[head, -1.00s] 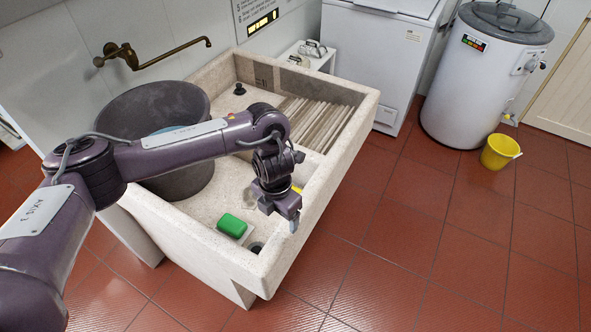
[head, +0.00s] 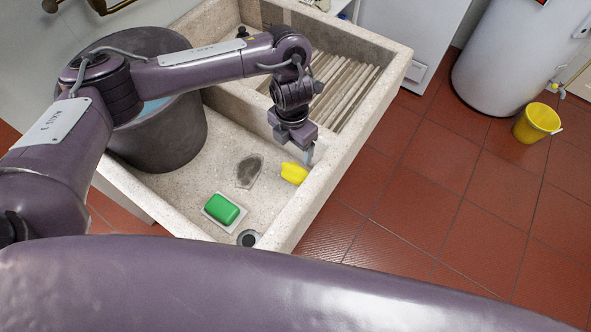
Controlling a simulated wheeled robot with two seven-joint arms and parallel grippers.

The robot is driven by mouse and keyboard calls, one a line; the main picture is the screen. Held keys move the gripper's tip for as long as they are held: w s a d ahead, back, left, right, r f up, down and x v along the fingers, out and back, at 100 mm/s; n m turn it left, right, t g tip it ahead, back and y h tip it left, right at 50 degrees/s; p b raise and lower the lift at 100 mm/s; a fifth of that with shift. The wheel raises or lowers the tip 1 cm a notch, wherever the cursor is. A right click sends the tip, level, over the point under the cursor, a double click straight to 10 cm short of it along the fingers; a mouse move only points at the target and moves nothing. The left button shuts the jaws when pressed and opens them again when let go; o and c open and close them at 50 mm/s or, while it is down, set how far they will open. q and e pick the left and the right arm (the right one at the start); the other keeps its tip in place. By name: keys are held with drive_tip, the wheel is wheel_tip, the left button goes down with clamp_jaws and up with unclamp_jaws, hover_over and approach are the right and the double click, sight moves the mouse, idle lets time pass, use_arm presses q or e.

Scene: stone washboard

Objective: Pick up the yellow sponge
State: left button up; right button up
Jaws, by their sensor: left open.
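The yellow sponge (head: 293,173) lies in the near basin of the stone washboard sink (head: 270,137), close to its right wall. My left gripper (head: 308,155) points down just above and slightly right of the sponge, near the right rim. It is open and looks empty; I cannot tell whether it touches the sponge. My right gripper is not in view.
A green soap block (head: 222,209) sits on a white dish, near a round drain (head: 248,238). A dark stain marks the basin floor. A large grey tub (head: 165,140) stands at left. A yellow bucket (head: 537,122) is on the red tiles.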

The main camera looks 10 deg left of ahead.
sight(294, 170)
use_arm(q)
drive_tip(key=f+b, duration=0.1)
drive_tip(key=f, duration=0.1)
drive_tip(key=f+b, duration=0.1)
drive_tip(key=b, duration=0.1)
drive_tip(key=f+b, duration=0.1)
drive_tip(key=f, duration=0.1)
drive_tip(key=shift+w+f, duration=0.25)
drive_tip(key=shift+f, duration=0.05)
drive_tip(key=shift+f+b, duration=0.65)
drive_tip(key=shift+f, duration=2.95)
drive_tip(key=c, duration=0.7)
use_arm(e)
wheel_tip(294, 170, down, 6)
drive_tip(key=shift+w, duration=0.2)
use_arm(q)
drive_tip(key=shift+r, duration=0.1)
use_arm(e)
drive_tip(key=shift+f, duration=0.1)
use_arm(q)
drive_tip(key=shift+w+d+r, duration=0.1)
drive_tip(key=shift+r, duration=0.5)
drive_tip(key=shift+r+p, duration=2)
drive_tip(key=shift+r, duration=7.3)
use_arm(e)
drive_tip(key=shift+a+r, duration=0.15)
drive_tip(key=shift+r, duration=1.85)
